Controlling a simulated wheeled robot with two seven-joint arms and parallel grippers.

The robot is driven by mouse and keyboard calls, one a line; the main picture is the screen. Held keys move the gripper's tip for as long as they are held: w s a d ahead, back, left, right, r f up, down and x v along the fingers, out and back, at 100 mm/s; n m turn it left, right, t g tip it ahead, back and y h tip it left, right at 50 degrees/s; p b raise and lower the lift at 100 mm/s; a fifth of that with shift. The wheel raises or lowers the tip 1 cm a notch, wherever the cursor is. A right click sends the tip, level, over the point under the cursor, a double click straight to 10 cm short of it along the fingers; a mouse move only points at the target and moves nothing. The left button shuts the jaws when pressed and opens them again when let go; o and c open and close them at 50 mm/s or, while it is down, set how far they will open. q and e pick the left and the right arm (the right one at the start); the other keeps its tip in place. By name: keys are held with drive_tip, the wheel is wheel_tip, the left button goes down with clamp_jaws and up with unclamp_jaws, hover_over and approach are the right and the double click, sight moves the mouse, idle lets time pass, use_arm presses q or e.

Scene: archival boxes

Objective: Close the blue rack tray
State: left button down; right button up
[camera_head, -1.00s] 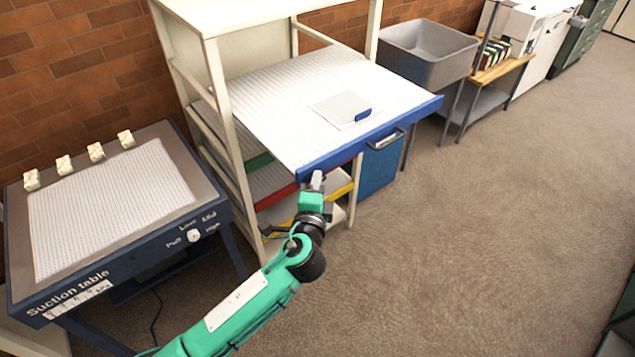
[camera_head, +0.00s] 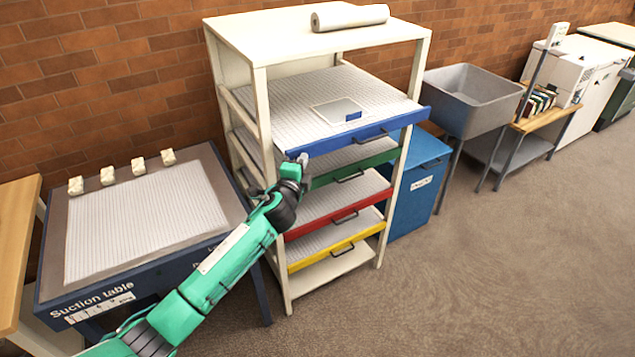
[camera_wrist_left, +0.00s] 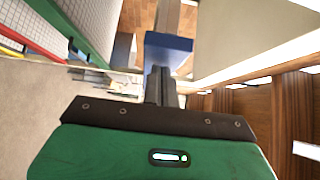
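The blue rack tray (camera_head: 365,132) is the top tray in a cream rack (camera_head: 262,115). Its blue front stands slightly out past the rack's front posts. A flat pale sheet or folder with a small blue tab (camera_head: 335,108) lies on it. My left gripper (camera_head: 301,160) is at the left end of the blue front, seeming to touch it. In the left wrist view, its fingers (camera_wrist_left: 161,86) look closed together, with nothing seen between them, and point at the blue front's end (camera_wrist_left: 168,42). The exact contact is hidden. My right gripper is out of view.
Green (camera_head: 355,162), red (camera_head: 340,210) and yellow (camera_head: 335,243) trays sit below in the rack. A white roll (camera_head: 350,17) lies on top. A suction table (camera_head: 225,195) stands left, a blue cabinet (camera_head: 420,180) and grey sink (camera_head: 470,100) right. The floor in front is open.

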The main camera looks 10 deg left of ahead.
sight(285, 143)
use_arm(q)
drive_tip(key=w+a, duration=0.1)
drive_tip(key=w, duration=0.1)
drive_tip(key=w+a+b, duration=0.1)
drive_tip(key=w+a, duration=0.3)
drive_tip(key=w, duration=0.1)
drive_tip(key=shift+a, duration=0.25)
drive_tip(key=shift+w+a+b, duration=0.15)
drive_tip(key=shift+w+b, duration=0.05)
drive_tip(key=shift+b, duration=0.1)
drive_tip(key=shift+a+r, duration=0.1)
drive_tip(key=shift+r, duration=0.1)
drive_tip(key=shift+a+r, duration=0.1)
drive_tip(key=shift+r, duration=0.05)
